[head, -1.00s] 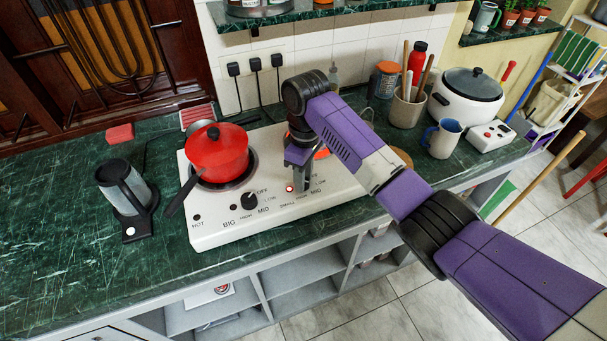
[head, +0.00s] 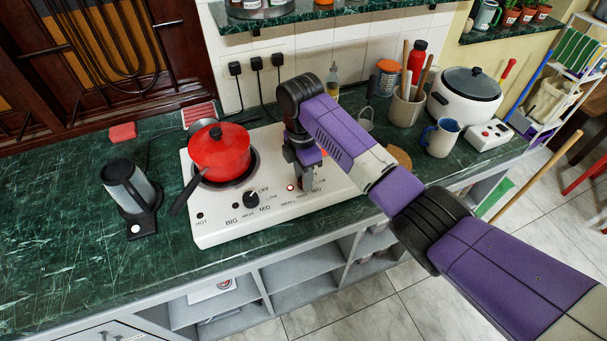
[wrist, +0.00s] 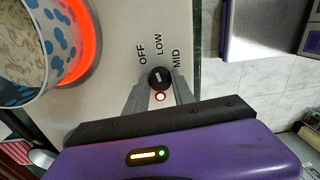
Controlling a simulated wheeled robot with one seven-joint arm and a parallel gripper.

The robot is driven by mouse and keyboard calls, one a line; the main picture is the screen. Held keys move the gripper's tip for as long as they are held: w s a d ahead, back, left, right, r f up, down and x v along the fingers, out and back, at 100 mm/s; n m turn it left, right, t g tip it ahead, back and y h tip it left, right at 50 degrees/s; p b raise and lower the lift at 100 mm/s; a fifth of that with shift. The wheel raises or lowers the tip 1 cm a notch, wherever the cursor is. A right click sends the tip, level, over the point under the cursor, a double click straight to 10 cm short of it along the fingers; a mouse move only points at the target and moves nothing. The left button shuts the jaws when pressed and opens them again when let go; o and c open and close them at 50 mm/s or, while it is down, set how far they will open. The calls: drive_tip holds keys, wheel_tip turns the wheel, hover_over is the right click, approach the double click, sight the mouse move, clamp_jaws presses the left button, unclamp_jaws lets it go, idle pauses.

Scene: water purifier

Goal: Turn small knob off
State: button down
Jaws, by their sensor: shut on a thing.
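The small knob (wrist: 160,78) is a round black dial with a short white mark. It sits on the white stove panel beside the labels OFF, LOW and MID in the wrist view. My gripper (wrist: 160,86) is shut on the knob, one grey finger on each side. In the head view my gripper (head: 305,185) points down at the stove front and hides the knob. Which label the mark points to is hard to tell. A small red light (wrist: 160,97) is lit beside the knob. The small burner (wrist: 87,50) glows orange-red.
A pot with blue spots (wrist: 40,75) stands on the glowing burner. A red pot (head: 218,150) stands on the big burner, its handle toward the front. The big knob (head: 250,198) is left of my gripper.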

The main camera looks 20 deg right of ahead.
drive_tip(key=n, duration=0.5)
drive_tip(key=shift+n, duration=0.3)
drive_tip(key=shift+a, duration=0.1)
idle(0.3)
drive_tip(key=c, duration=1.1)
unclamp_jaws()
drive_tip(key=shift+o, duration=0.2)
drive_tip(key=shift+w+a+r+b, duration=0.1)
drive_tip(key=shift+r+b, duration=0.15)
drive_tip(key=shift+r, duration=1.7)
drive_tip(key=shift+w+r+b, duration=0.1)
drive_tip(key=shift+r+b, duration=0.1)
drive_tip(key=shift+r, duration=1.75)
